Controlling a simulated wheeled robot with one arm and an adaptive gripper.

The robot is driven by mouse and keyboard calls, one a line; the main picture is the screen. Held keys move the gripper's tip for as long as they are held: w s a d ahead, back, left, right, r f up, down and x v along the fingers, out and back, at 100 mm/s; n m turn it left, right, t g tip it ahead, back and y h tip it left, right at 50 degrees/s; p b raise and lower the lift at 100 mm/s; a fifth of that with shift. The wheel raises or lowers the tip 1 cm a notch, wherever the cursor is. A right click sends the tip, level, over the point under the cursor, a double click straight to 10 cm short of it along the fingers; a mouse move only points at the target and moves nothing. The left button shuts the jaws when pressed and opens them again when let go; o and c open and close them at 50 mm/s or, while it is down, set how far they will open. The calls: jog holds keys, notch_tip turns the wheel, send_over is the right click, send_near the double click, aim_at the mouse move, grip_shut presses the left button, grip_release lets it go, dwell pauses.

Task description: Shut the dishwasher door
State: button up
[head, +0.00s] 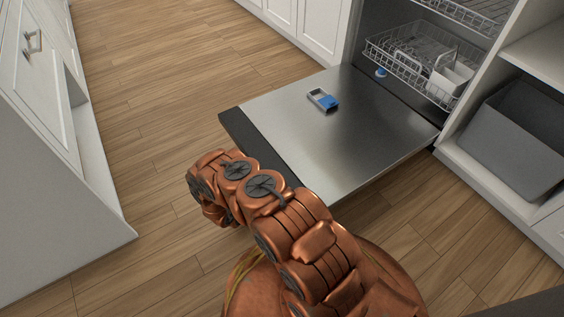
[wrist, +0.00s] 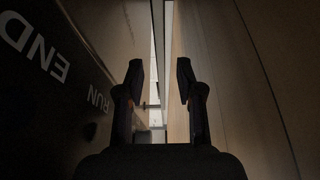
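The dishwasher door (head: 350,135) is folded down and lies about level, its steel inner face up. Its dark top edge strip (head: 262,150) faces my arm in the head view. In the wrist view a dark panel (wrist: 45,85) with the words END and RUN fills the left side, close to my gripper (wrist: 159,80). The gripper's two black fingers stand apart with nothing seen between them. In the head view my copper arm reaches to the door's outer edge, and the gripper itself is not seen there. Whether it touches the door I cannot tell.
The dishwasher's lower rack (head: 420,65) sits inside the cavity with light dishes in it. A grey bin (head: 512,138) stands in an open cabinet to the right. White cabinets (head: 45,130) stand at the left. The wooden floor (head: 160,110) between is clear.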

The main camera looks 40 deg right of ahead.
jog(key=shift+b+x, duration=0.8)
jog(key=shift+x, duration=1.5)
jog(key=shift+c, duration=0.3)
grip_shut()
